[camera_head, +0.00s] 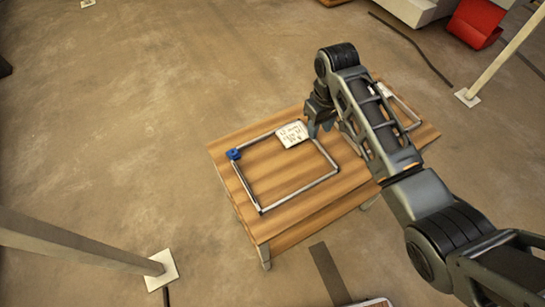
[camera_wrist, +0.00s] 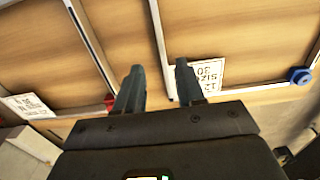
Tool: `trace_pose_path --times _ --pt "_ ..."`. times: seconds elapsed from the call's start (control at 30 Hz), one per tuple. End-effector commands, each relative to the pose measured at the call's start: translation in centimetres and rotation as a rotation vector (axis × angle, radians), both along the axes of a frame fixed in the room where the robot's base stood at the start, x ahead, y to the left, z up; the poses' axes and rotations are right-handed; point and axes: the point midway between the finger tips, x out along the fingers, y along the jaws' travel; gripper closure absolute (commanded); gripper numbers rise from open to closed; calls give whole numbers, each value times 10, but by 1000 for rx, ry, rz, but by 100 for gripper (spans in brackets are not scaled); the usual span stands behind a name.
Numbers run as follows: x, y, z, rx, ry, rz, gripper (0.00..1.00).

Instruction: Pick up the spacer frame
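One spacer frame (camera_head: 299,188) is a thin metallic rectangle lying flat on the wooden table, with a blue corner piece (camera_head: 234,154) and a white label (camera_head: 291,135). A second frame (camera_head: 407,108) lies to its right, partly hidden by my arm. My gripper (camera_head: 316,128) hangs near the far right corner of the blue-cornered frame. In the wrist view my gripper (camera_wrist: 157,76) is open, and one side bar of that frame (camera_wrist: 158,35) shows between its fingers. I cannot tell how far above the bar the fingertips are.
The wooden table (camera_head: 262,228) is small, with bare floor around it. A red corner piece (camera_wrist: 109,101) and a white label (camera_wrist: 27,106) belong to the second frame. Posts (camera_head: 158,268) stand at left and right (camera_head: 470,92). A red bin (camera_head: 476,24) is at the back right.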

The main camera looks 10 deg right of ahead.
Motion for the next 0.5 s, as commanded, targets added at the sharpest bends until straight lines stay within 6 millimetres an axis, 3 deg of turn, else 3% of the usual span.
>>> trace_pose_path --times 0.23,0.5 --pt "-3 3 -34 -1 3 -1 62" --pt "-3 3 -40 0 0 0 62"
